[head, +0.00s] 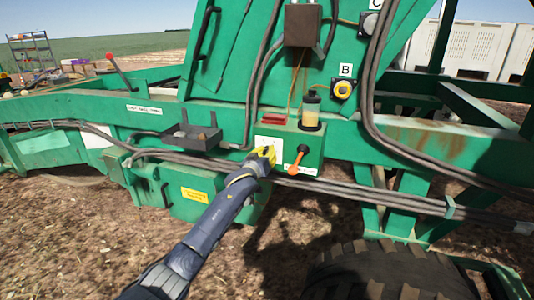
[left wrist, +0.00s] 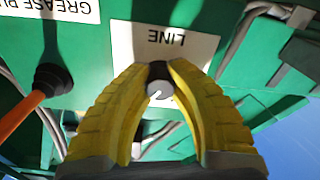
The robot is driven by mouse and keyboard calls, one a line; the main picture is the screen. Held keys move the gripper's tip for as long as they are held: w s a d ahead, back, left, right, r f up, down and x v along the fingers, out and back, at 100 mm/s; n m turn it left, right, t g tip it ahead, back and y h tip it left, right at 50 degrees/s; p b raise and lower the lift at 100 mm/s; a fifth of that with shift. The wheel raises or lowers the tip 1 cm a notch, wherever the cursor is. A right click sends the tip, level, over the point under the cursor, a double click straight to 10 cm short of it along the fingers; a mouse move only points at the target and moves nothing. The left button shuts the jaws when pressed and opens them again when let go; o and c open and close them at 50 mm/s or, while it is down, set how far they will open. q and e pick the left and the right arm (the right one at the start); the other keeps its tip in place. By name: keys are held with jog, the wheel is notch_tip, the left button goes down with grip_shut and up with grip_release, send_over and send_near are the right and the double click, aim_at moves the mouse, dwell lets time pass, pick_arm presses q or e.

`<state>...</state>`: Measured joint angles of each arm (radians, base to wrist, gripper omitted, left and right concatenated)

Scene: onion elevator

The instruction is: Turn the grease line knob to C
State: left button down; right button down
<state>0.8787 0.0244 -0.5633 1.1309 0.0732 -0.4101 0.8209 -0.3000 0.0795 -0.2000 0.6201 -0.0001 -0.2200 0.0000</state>
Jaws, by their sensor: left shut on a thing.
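The grease line knob (left wrist: 158,85) is a small dark knob with a light grey end, in the middle of the left wrist view. It sits on a white plate marked LINE (left wrist: 165,38), which appears upside down there. My left gripper (left wrist: 159,75) has its yellow fingers closed around the knob. The fingers hide most of the plate's other markings, so I cannot tell the knob's setting. In the head view my left gripper (head: 268,154) is at the white plate (head: 268,143) on the green pump box (head: 312,154). My right gripper is not in view.
An orange-handled lever (head: 297,163) is just right of the gripper, and shows in the left wrist view (left wrist: 22,112). A grease reservoir (head: 311,110) stands on the box. Hoses (head: 375,190) run below. A grey tray (head: 193,136) is at left. Signs B (head: 346,70) and C (head: 376,4) are above right.

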pick_arm(q)
jog(key=m, duration=0.5)
jog(key=shift+m, duration=0.4)
jog(key=m, duration=0.5)
jog(key=shift+m, duration=0.4)
jog(key=c, duration=1.1)
grip_release()
